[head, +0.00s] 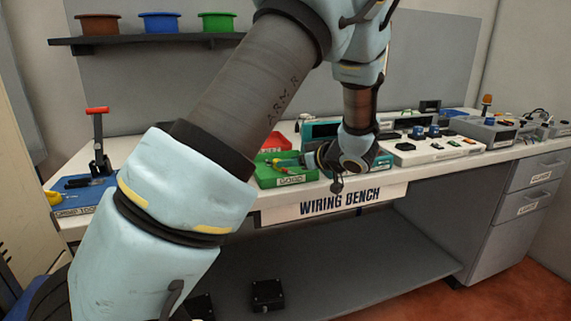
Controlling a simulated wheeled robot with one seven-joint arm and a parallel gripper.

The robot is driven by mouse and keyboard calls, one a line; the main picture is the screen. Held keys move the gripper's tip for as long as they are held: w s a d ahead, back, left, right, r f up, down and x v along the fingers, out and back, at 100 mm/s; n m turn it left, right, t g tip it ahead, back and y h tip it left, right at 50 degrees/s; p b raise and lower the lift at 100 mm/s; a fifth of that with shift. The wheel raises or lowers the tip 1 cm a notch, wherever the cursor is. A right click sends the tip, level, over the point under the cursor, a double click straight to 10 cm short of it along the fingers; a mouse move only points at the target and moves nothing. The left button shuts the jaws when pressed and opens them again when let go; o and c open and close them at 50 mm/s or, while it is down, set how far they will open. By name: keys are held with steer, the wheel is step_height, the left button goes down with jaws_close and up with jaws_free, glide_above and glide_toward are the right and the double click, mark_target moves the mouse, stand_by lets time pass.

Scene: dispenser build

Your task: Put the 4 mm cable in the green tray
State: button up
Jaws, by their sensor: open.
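The green tray (283,184) stands at the front edge of the wiring bench, with a white label that seems to read GOOD. A thin yellow-green piece (284,162), which looks like a cable, lies in or over the tray. I cannot read its size, so I cannot tell whether it is the 4 mm cable. My gripper (325,157) is open just right of this piece, low over the tray's right side. The wrist partly covers the fingers, and I cannot tell whether they touch anything.
A red tray (271,143) sits behind the green one. A white board (435,150) with small parts stands to the right, and grey boxes (482,128) are beyond it.

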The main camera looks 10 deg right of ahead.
steer(key=v, duration=0.8)
steer(key=shift+s+d, duration=0.2)
steer(key=shift+s, duration=0.15)
steer(key=shift+r, duration=0.1)
